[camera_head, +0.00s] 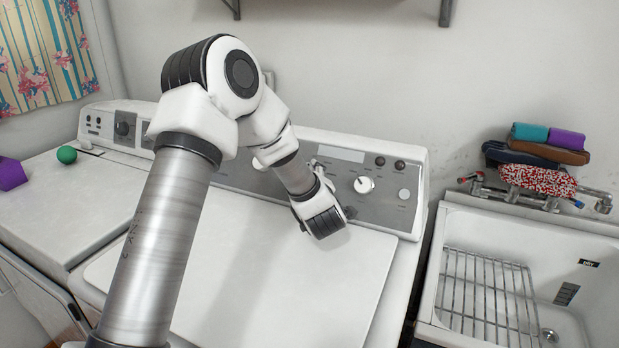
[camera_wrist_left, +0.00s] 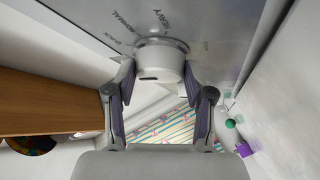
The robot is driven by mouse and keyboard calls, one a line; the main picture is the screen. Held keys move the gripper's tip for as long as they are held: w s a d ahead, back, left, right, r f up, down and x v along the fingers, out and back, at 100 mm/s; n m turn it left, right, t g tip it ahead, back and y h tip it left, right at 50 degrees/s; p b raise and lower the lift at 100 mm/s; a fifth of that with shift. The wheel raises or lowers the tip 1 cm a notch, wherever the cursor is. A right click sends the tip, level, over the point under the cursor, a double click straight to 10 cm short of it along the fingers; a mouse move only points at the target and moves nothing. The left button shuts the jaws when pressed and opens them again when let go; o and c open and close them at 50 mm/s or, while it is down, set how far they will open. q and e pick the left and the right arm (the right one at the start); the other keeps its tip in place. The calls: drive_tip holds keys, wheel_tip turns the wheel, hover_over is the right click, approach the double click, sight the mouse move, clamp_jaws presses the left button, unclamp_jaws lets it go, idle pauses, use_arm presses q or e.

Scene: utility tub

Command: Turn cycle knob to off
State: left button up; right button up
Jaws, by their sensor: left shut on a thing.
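The white cycle knob (camera_wrist_left: 160,60) sits on the grey panel in the left wrist view. Printed words around it include "HEAVY" and "NORMAL". My left gripper (camera_wrist_left: 158,76) has one finger on each side of the knob and is shut on it. In the head view my left arm reaches across the washer to its control panel (camera_head: 385,210). Where the knob's mark points is unclear. My right gripper is in neither view.
Another white knob (camera_head: 364,184) stands on the panel, right of my wrist. The washer lid (camera_head: 300,275) is clear. A sink (camera_head: 590,235) with a wire rack (camera_head: 487,295) is at right. A green ball (camera_head: 66,155) and purple block (camera_head: 11,174) lie at left.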

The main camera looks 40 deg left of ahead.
use_arm(q)
drive_tip(key=shift+r, duration=0.1)
drive_tip(key=o, duration=1.2)
drive_tip(key=shift+w, duration=0.1)
drive_tip(key=shift+w+a+f, duration=0.15)
drive_tip(key=shift+f, duration=0.1)
drive_tip(key=v, duration=1.2)
drive_tip(key=shift+r, duration=0.1)
